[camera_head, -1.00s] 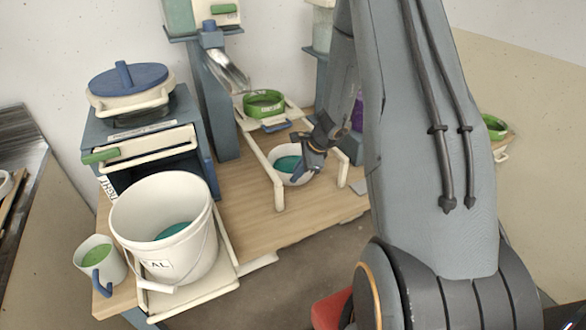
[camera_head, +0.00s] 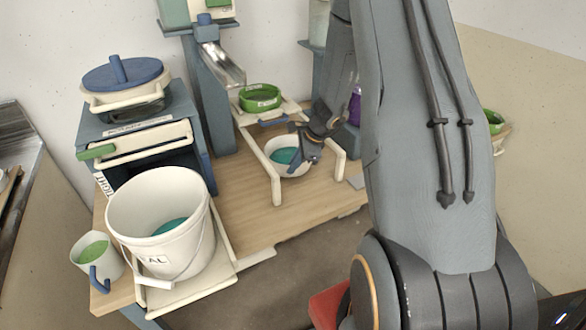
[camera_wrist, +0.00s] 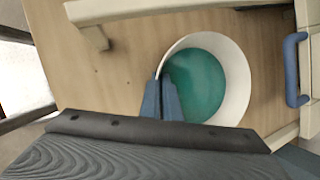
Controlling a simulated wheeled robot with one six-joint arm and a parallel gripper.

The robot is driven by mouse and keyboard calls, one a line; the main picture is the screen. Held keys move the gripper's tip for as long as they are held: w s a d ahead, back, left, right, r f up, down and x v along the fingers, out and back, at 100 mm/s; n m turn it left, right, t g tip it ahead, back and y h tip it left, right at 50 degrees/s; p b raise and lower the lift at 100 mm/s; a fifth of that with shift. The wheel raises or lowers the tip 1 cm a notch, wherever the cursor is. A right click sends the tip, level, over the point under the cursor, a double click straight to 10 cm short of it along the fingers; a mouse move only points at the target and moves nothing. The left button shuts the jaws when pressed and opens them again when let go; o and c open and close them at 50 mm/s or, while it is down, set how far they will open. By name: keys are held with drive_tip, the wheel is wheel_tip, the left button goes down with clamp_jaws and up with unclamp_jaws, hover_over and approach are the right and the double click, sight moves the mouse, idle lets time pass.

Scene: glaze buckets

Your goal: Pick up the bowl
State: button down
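The bowl (camera_head: 274,160) is white and holds teal glaze. It is under the cream frame of the small stand on the wooden table, and it looks upright. In the wrist view the bowl (camera_wrist: 240,85) sits right of centre. My gripper (camera_head: 299,150) reaches down to the bowl's near right rim in the head view. In the wrist view my gripper's (camera_wrist: 161,82) two blue-grey fingers are close together, one on each side of the bowl's wall. They look shut on the rim. Whether the bowl's base touches the table cannot be told.
A cream frame (camera_head: 277,190) stands around the bowl, with a green ring-like dish (camera_head: 260,104) on top behind. A large white bucket (camera_head: 140,215), a mug (camera_head: 108,265) and a blue-lidded pot (camera_head: 105,103) are at left. Bare wood (camera_head: 245,215) lies in front.

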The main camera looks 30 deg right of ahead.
drive_tip(key=shift+r+b, duration=0.65)
drive_tip(key=shift+r, duration=3.6)
drive_tip(key=shift+r, duration=0.1)
drive_tip(key=shift+d, duration=0.1)
